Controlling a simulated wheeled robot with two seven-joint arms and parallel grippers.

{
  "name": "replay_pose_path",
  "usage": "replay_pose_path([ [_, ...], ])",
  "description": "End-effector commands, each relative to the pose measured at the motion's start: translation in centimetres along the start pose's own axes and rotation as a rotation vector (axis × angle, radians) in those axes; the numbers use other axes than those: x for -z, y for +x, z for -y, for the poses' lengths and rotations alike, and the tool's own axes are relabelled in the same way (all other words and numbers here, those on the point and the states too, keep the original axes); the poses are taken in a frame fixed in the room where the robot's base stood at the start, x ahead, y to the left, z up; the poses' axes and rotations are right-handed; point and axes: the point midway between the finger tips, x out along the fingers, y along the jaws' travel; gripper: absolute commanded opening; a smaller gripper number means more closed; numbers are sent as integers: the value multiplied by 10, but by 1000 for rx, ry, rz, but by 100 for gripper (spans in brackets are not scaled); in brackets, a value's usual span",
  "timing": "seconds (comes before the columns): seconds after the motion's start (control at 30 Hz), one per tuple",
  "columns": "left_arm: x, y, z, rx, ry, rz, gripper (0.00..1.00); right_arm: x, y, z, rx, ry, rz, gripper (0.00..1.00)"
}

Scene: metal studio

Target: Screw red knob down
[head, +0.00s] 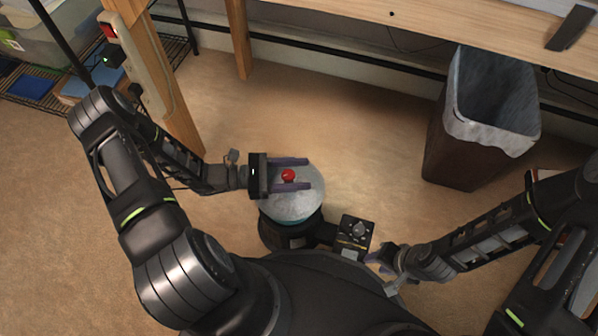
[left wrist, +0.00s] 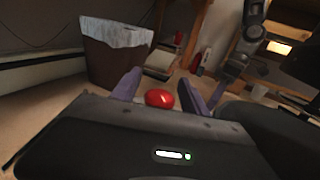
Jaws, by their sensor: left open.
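The red knob (head: 289,175) is a small round ball on top of a pale, round disc (head: 296,204) that sits on a dark base. My left gripper (head: 306,174) is open, with its two purple fingers on either side of the knob and a gap to it on each side. In the left wrist view the knob (left wrist: 160,98) shows between the two fingers, nearer their base than their tips. My right gripper (head: 372,256) is low and to the right of the disc, away from the knob; its jaws are too small to read.
A bin with a grey liner (head: 487,125) stands at the upper right, under a wooden table (head: 420,25). A wooden post (head: 165,85) and a wire shelf with boxes (head: 60,75) are at the upper left. The floor around the disc's far side is clear.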

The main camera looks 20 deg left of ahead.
Motion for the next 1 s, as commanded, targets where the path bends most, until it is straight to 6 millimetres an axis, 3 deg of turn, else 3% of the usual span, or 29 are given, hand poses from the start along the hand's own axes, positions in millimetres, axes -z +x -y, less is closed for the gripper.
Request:
replay_pose_path([
  [0.5, 0, -70, 0, -3, 0, -2, 54, -2, -14, 4, 0, -1, 8, 36],
  [1.0, -3, -75, 0, -2, 1, 0, 54, -2, -17, 6, 0, -1, 8, 36],
])
